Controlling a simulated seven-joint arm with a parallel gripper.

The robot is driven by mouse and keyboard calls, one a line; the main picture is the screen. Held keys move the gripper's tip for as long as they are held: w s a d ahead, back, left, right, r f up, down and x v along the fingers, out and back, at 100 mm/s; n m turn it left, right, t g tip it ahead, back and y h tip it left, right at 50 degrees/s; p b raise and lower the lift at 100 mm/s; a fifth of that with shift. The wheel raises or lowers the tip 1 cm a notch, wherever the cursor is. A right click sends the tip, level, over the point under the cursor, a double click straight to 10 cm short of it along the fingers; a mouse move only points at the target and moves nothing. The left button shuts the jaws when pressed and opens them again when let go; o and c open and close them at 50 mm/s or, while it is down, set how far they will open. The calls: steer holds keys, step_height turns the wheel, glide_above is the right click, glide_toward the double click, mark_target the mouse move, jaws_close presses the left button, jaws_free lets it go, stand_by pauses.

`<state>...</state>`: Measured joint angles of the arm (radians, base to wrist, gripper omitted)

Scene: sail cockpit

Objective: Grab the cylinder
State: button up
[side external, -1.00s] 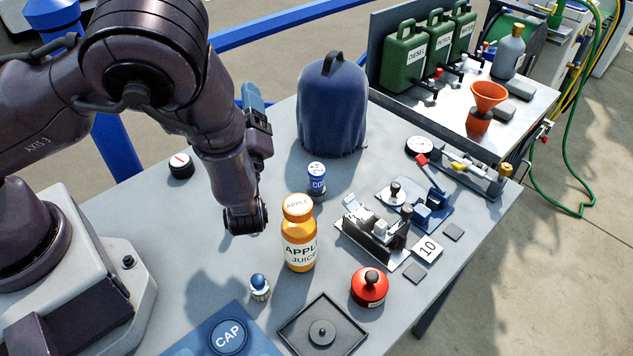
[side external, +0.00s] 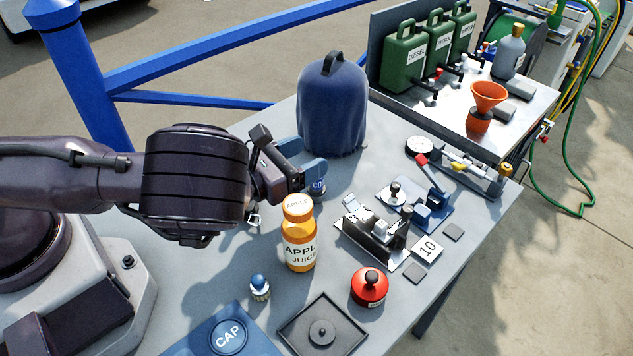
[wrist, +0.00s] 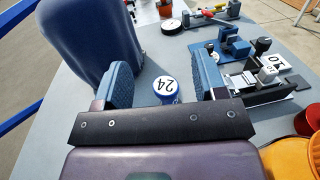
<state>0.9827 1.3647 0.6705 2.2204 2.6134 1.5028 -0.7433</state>
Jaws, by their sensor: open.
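The small blue cylinder (side external: 318,187) stands upright on the grey table behind the juice bottle, partly covered by my gripper in the side view. In the wrist view the cylinder (wrist: 166,86) shows its round white top marked 24. My gripper (side external: 314,176) is low and level, with its blue fingers apart. I see a gap on both sides, so nothing is gripped.
A blue covered bulk (side external: 333,105) stands just behind the cylinder. An orange apple juice bottle (side external: 299,245) stands close in front. A black bracket device (side external: 372,232) is to the right. A red round-knobbed object (side external: 369,287) and a black tray (side external: 323,330) are nearer the front.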

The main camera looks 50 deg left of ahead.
mark_target(314, 190)
step_height(314, 190, down, 6)
steer(key=shift+w+d+f, duration=0.1)
steer(key=shift+w+f, duration=0.05)
steer(key=shift+w, duration=1.35)
steer(key=c, duration=1.1)
steer(key=shift+o, duration=0.2)
